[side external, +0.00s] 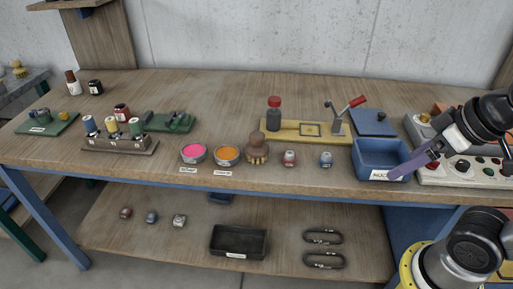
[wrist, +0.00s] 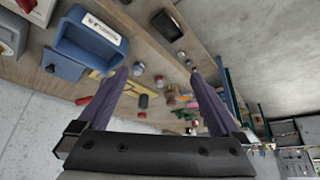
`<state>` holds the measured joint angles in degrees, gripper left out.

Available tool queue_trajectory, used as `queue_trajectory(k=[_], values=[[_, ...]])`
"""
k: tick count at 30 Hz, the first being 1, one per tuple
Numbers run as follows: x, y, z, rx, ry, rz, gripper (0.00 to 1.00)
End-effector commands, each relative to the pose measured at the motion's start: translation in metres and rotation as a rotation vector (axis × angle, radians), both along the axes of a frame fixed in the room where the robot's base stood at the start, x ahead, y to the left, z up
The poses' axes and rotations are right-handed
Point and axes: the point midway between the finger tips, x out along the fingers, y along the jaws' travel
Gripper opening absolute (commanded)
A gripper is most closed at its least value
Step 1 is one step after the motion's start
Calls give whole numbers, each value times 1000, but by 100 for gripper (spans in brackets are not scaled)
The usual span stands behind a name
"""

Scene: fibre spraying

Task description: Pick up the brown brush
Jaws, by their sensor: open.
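The brown brush (side external: 257,148) stands on the wooden bench near its front edge, with a rounded knob on top and bristles below. It is just right of the orange dish (side external: 227,155). My gripper (side external: 402,170) has purple fingers and is over the front right of the bench, by the blue bin, well to the right of the brush. In the wrist view my gripper (wrist: 158,75) is open, with nothing held between the fingers.
A pink dish (side external: 193,153) is left of the orange one. Behind are a red-capped bottle (side external: 273,115) and a lever press (side external: 343,116). The blue bin (side external: 380,160) stands farther right.

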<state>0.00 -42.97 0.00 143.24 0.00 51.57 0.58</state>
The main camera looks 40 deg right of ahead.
Motion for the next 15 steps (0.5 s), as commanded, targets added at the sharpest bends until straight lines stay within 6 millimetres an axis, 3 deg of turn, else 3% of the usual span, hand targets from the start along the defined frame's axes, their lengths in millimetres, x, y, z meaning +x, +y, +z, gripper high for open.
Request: queue_trajectory(k=[5,11,15], values=[[-4,0,1,68,20,-130,100],[19,0,49,222,0,-413,100],[54,3,85,327,27,-621,100]])
